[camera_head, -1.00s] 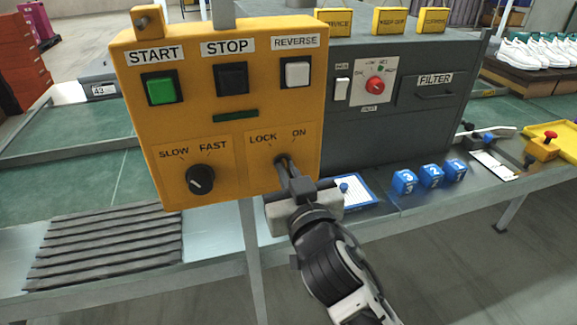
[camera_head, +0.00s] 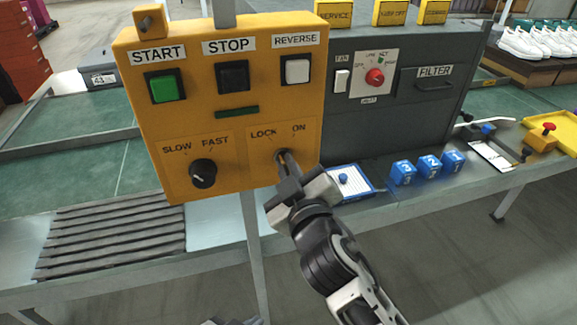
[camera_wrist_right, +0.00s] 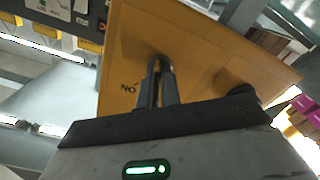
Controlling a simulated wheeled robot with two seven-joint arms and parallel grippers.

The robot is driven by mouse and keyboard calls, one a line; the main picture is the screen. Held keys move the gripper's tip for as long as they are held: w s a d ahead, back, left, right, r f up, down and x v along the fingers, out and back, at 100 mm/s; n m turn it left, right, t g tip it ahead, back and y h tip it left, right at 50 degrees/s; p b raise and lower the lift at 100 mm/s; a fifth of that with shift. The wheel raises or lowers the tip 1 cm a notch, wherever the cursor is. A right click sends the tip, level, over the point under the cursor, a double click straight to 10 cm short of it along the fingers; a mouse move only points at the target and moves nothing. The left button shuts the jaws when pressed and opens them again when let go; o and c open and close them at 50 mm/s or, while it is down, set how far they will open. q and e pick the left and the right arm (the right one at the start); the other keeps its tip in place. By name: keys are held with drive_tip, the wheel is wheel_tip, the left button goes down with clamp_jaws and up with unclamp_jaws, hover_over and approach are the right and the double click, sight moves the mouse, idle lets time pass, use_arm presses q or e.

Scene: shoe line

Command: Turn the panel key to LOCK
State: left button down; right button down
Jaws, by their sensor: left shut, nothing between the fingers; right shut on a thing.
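The yellow control panel (camera_head: 190,118) stands upright at the centre left in the head view. The LOCK label (camera_head: 264,133) and ON label (camera_head: 298,127) sit above the key switch at its lower right. My right gripper (camera_head: 284,161) is shut on the key, its fingertips close to the panel face; the fingers hide most of the key, so its exact angle is unclear. In the right wrist view the fingers (camera_wrist_right: 160,68) meet the yellow panel beside the ON label (camera_wrist_right: 129,88). My left gripper (camera_head: 232,321) barely shows at the bottom edge, shut and away from the panel.
A SLOW/FAST knob (camera_head: 203,173) is left of the key switch, with green START (camera_head: 163,87), black STOP (camera_head: 233,75) and white REVERSE (camera_head: 298,69) buttons above. A grey FILTER cabinet (camera_head: 420,120) stands behind right. Several blue numbered blocks (camera_head: 429,167) lie on the bench.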

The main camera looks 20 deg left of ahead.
idle(0.3)
drive_tip(key=c, duration=1.6)
unclamp_jaws()
drive_tip(key=shift+s+d, duration=0.1)
